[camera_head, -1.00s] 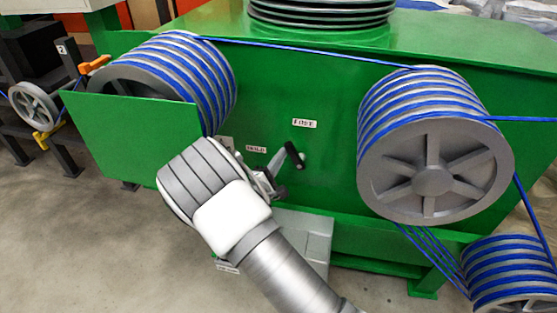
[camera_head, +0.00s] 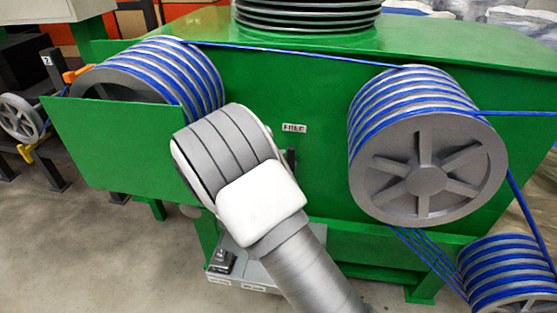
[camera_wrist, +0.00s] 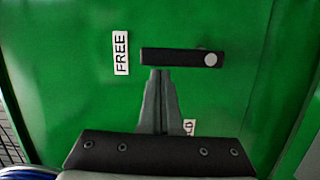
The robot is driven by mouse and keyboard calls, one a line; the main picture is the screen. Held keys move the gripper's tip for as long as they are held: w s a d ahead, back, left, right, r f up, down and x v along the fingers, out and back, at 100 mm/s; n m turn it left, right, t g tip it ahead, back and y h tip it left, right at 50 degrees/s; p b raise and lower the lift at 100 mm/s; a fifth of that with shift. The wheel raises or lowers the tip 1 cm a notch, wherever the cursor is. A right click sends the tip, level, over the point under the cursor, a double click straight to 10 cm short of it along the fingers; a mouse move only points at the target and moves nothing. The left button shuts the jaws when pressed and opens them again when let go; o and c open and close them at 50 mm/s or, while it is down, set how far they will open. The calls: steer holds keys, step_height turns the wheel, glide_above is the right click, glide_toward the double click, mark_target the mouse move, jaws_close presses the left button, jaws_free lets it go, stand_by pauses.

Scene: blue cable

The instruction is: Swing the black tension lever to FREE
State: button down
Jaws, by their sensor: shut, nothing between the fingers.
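The black tension lever (camera_wrist: 175,57) lies across the wrist view, with its round grey pivot (camera_wrist: 210,60) at the right end. Its free end points at the white FREE label (camera_wrist: 121,52), just short of it. My gripper (camera_wrist: 158,75) is shut and empty, its fingertips at the lever's lower edge near the free end, touching or almost touching. Another label (camera_wrist: 189,127) is partly hidden behind my gripper. In the head view the lever (camera_head: 291,159) shows as an upright black piece below the FREE label (camera_head: 294,128); my wrist hides the gripper and the lever's lower part.
The green machine panel (camera_head: 320,190) surrounds the lever. A large grey pulley with blue cable (camera_head: 425,150) stands to the right, another cable drum (camera_head: 165,75) at upper left. A grey box (camera_head: 255,270) sits low under my wrist.

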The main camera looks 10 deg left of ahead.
stand_by(0.3)
steer(key=p+v, duration=0.1)
steer(key=v, duration=1.6)
steer(key=shift+s+p, duration=0.25)
steer(key=shift+p, duration=0.15)
